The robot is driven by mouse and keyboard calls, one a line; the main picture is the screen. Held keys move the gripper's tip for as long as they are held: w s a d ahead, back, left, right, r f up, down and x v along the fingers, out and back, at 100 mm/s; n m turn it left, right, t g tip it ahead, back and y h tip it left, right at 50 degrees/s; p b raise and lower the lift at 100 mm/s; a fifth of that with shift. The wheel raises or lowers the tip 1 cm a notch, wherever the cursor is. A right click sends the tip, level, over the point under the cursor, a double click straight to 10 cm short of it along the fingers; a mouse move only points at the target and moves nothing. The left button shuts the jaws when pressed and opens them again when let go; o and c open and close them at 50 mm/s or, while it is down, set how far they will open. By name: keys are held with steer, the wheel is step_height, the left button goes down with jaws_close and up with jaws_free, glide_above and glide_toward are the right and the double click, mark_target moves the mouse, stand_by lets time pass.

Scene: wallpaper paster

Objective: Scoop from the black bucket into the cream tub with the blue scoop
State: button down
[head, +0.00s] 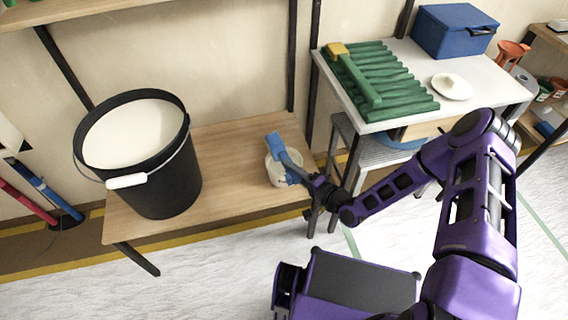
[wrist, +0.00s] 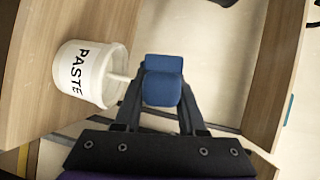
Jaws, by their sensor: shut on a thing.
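The black bucket (head: 181,178) stands upright at the left of the wooden bench, with pale paste (head: 133,130) filling much of it. The cream tub (head: 272,172) stands on the bench right of the bucket; in the wrist view the tub (wrist: 70,68) bears the word PASTE. My gripper (head: 296,178) is shut on the blue scoop (head: 274,146). The scoop is raised over the tub in the head view and partly hides it. In the wrist view the scoop (wrist: 163,82) is between my fingers, beside the tub. A whitish strip reaches from the tub's rim toward the scoop.
The wooden bench (head: 225,150) is bare between bucket and tub. The bucket's white-gripped handle (head: 127,181) hangs at its front. A white table (head: 405,115) at right carries green slats (head: 375,75), a blue box (head: 450,32) and a plate (head: 452,91).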

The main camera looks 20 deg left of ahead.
steer(key=m, duration=0.1)
steer(key=m+t, duration=0.1)
steer(key=m, duration=0.1)
steer(key=w+d+m+y, duration=0.1)
steer(key=shift+f, duration=0.4)
steer(key=m, duration=0.2)
steer(key=m+t, duration=0.1)
steer(key=m, duration=0.1)
steer(key=w+d+m, duration=0.1)
steer(key=m, duration=0.1)
steer(key=shift+f+t+y, duration=0.3)
steer(key=shift+t+y, duration=0.1)
